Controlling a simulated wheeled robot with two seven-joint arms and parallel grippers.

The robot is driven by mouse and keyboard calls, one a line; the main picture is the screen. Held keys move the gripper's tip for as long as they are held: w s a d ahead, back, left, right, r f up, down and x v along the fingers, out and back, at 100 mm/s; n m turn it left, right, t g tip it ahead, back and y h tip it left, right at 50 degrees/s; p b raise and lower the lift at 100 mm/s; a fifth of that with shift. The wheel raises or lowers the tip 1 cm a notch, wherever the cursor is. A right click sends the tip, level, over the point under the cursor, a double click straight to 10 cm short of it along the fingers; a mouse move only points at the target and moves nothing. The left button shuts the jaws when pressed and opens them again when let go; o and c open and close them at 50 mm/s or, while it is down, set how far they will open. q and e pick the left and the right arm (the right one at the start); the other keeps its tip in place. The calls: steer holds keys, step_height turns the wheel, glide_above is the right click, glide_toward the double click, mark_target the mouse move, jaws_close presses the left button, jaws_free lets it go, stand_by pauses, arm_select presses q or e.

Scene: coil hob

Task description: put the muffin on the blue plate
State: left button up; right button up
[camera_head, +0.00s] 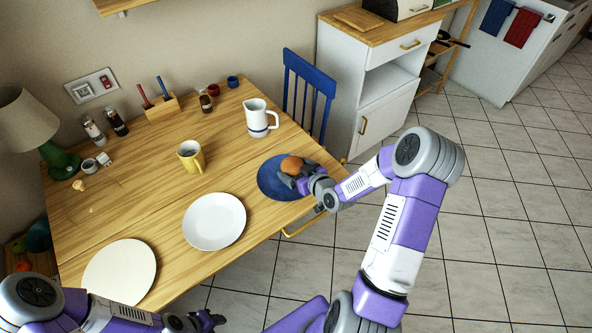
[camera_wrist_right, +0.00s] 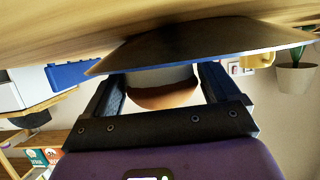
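The muffin (camera_head: 291,165), with a brown top, is over the blue plate (camera_head: 268,183) at the table's right end. My right gripper (camera_head: 291,178) reaches in from the right with its fingers around the muffin. In the right wrist view, which is upside down, the muffin (camera_wrist_right: 163,95) sits snugly between the two fingers (camera_wrist_right: 162,80), close to the blue plate (camera_wrist_right: 200,42). I cannot tell if its base touches the plate. My left gripper (camera_head: 205,321) is low at the bottom edge, off the table front; its fingers are too small to read.
A white plate (camera_head: 214,221) and a cream round plate (camera_head: 120,272) lie along the table's front. A yellow mug (camera_head: 191,157) and a white jug (camera_head: 259,119) stand behind. A blue chair (camera_head: 308,88) is at the table's far right side.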

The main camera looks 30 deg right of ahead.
steer(key=shift+o, duration=0.7)
steer(key=shift+r+p, duration=0.3)
steer(key=shift+p, duration=0.05)
steer(key=shift+r+p, duration=0.4)
steer(key=shift+p, duration=0.05)
steer(key=a+p+v, duration=0.1)
steer(key=p+v, duration=0.1)
steer(key=v, duration=1)
steer(key=shift+d, duration=0.4)
steer(key=shift+s+f, duration=0.1)
